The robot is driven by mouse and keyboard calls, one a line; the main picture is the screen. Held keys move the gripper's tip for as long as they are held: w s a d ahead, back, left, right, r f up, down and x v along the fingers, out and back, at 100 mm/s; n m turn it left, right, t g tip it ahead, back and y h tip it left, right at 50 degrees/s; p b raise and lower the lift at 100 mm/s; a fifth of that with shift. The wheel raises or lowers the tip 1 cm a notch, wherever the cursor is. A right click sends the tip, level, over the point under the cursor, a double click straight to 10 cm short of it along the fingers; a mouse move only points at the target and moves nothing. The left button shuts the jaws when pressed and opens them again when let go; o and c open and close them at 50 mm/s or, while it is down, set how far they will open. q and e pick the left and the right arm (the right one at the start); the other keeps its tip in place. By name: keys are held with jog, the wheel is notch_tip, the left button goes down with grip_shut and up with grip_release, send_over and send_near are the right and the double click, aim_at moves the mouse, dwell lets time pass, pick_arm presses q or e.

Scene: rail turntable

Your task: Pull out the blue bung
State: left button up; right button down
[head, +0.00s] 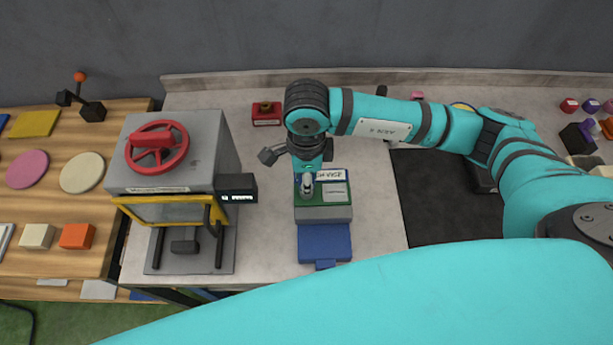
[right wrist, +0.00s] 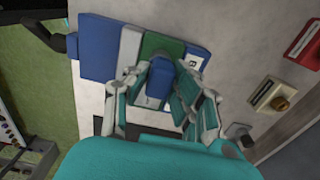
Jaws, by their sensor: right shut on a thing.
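A blue bung (right wrist: 159,82) shows between the fingers of my right gripper (right wrist: 158,72) in the right wrist view, and the gripper is shut on it. In the head view my right gripper (head: 306,186) points down over the left part of a green-topped block (head: 314,211) with white labels. The gripper hides the bung in the head view. I cannot tell whether the bung is still seated in the block or clear of it. The green top (right wrist: 163,43) also shows behind the bung in the right wrist view. My left gripper is not in view.
A blue plate (head: 325,242) lies in front of the block. A grey press (head: 190,135) with a red handwheel stands to the left. A red block (head: 266,118) sits at the back, and a dark mat (head: 430,210) lies to the right. Bare counter lies between press and block.

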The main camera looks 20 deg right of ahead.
jog(key=shift+r, duration=0.1)
jog(key=shift+r+p, duration=1.2)
jog(key=shift+r, duration=1.85)
jog(key=shift+r+p, duration=1.1)
jog(key=shift+r, duration=1.4)
